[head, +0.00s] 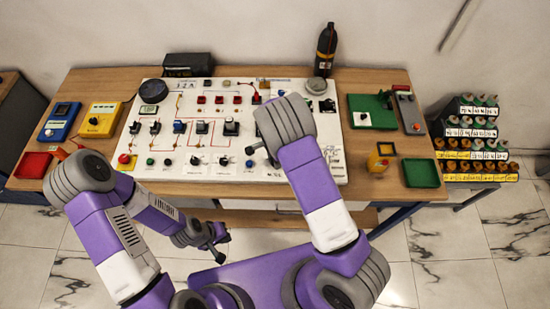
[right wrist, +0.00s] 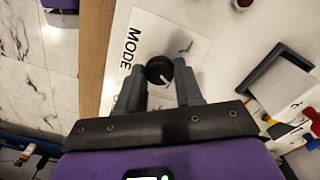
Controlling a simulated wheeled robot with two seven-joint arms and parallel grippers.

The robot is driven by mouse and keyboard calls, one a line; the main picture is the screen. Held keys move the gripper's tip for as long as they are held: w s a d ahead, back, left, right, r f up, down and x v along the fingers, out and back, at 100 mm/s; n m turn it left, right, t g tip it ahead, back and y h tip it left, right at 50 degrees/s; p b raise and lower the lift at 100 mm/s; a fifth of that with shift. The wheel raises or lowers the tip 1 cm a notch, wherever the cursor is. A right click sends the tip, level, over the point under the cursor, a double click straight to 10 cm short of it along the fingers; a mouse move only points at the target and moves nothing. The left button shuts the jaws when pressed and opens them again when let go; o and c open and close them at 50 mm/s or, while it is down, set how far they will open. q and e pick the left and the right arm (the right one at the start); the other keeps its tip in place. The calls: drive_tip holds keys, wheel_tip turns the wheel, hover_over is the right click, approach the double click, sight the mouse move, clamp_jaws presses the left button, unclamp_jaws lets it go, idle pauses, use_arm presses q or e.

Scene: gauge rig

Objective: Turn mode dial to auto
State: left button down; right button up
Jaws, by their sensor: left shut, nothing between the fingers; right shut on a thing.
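The mode dial (right wrist: 158,70) is a round black knob with a white pointer line, beside the printed word MODE on the white panel (right wrist: 120,42). My right gripper (right wrist: 161,68) has one finger on each side of the knob and is shut on it. The pointer slants toward the lower right in the right wrist view. The word auto is not readable there. In the head view my right arm hides the dial and the right fingertips. My left gripper (head: 218,252) is shut and empty, low in front of the table, away from the panel.
The panel lies on a wooden table (head: 365,82) and carries several knobs, switches and red wires. A red tray (head: 33,165), blue meter (head: 60,121) and yellow meter (head: 101,119) stand left. A green tray (head: 421,174) and black bottle (head: 325,50) stand right and behind.

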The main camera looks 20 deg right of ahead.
drive_tip(key=shift+m+p, duration=0.4)
drive_tip(key=shift+m, duration=1.5)
drive_tip(key=shift+w, duration=0.1)
drive_tip(key=o, duration=1)
drive_tip(key=shift+o, duration=0.2)
wheel_tip(320, 180, up, 8)
drive_tip(key=shift+f, duration=0.15)
